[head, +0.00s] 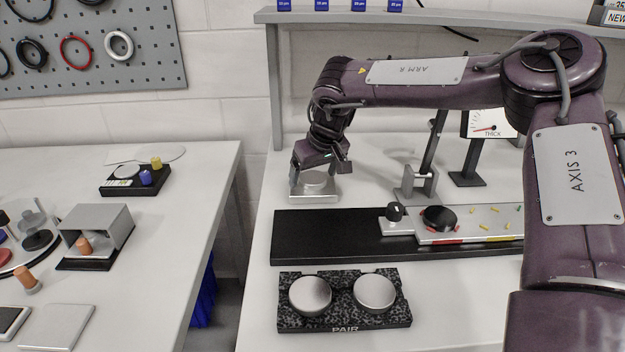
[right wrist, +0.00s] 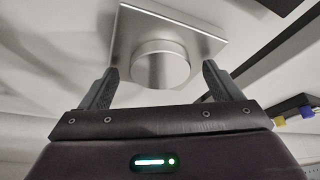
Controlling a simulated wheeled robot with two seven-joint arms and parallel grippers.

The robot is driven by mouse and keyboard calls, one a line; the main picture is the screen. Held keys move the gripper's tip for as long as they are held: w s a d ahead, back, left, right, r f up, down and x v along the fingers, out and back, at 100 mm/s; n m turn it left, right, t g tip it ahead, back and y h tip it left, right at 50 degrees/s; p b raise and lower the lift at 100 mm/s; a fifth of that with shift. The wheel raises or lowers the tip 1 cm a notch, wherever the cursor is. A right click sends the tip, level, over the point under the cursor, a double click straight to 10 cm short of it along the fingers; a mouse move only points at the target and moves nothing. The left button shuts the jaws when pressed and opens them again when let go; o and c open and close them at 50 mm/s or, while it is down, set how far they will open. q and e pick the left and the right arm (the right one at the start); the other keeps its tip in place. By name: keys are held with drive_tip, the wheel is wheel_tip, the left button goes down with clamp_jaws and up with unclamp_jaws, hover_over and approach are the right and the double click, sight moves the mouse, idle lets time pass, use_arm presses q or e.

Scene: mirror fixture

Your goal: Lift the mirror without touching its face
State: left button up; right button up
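A round silver disc, apparently the mirror (head: 314,181), sits on a square silver plate (head: 318,197) at the far left of the right bench. In the right wrist view the disc (right wrist: 160,68) stands on its plate (right wrist: 205,25). My right gripper (head: 319,171) is open over the disc. Its two fingers (right wrist: 158,80) are on either side of the disc in the wrist view, with a gap on each side. Two more shiny discs (head: 310,294) (head: 375,292) rest in a speckled block (head: 343,322) marked PAIR. My left gripper is not in view.
A black base (head: 325,236) with a knob (head: 395,211) and a dark disc (head: 438,218) lies in front of the plate. A left bench (head: 150,235) holds other fixtures across a gap.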

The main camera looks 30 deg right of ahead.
drive_tip(key=c, duration=1.2)
drive_tip(key=shift+r, duration=0.1)
